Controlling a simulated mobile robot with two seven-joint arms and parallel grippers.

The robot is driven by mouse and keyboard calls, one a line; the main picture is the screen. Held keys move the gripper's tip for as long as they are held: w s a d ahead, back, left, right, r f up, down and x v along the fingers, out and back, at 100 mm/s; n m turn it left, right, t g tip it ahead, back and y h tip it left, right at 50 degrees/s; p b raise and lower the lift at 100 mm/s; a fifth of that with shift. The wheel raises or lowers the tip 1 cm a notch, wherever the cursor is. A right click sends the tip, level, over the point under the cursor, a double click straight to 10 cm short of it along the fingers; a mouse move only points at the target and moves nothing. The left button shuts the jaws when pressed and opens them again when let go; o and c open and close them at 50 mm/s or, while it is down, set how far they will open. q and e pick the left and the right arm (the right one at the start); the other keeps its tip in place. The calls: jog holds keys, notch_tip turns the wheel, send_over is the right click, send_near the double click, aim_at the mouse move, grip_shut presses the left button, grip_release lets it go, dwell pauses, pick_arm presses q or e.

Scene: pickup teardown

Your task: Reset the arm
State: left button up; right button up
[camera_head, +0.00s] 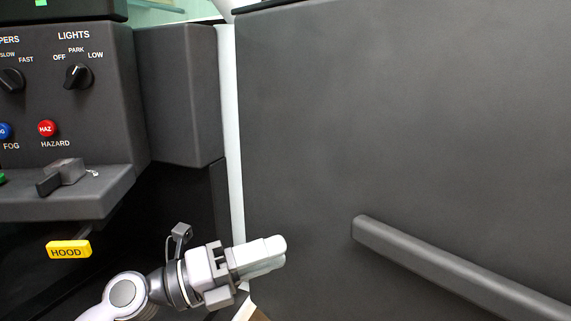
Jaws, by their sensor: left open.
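My left arm comes in from the bottom left. My left gripper (268,256) is at its end, pointing right, with its pale fingers seen from the side, one nearly behind the other. It is open and I see nothing held in it. It stands in front of the gap between the dashboard and the dark door panel (400,120). My right gripper is not in view.
A dark bar handle (460,268) sticks out of the door panel at the lower right. The dashboard (180,95) at left carries a lights knob (78,77), a red hazard button (47,129), a ledge with a small lever (62,176), and a yellow HOOD tag (68,250) below.

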pick_arm(q)
jog(key=s+a+f+n+t+y, duration=0.1)
jog(key=a+f+n+t+y, duration=0.45)
jog(key=f+n, duration=0.55)
jog(key=s+a+f+n+t+y, duration=0.2)
jog(key=a+f+n+t+y, duration=0.35)
jog(key=n, duration=1.05)
jog(key=s+a+f+n+g+y, duration=0.2)
jog(key=s+f+n+g, duration=0.15)
jog(key=s+f, duration=0.45)
jog(key=s+a+f+n+g+y, duration=0.3)
jog(key=s+f+n, duration=0.2)
jog(key=f, duration=0.5)
notch_tip(320, 180, up, 11)
jog(key=s+a+p, duration=0.1)
jog(key=s+p, duration=0.1)
jog(key=p, duration=1.2)
jog(key=shift+a, duration=0.2)
jog(key=shift+s+g, duration=0.1)
jog(key=shift+g, duration=0.15)
jog(key=shift+r, duration=0.1)
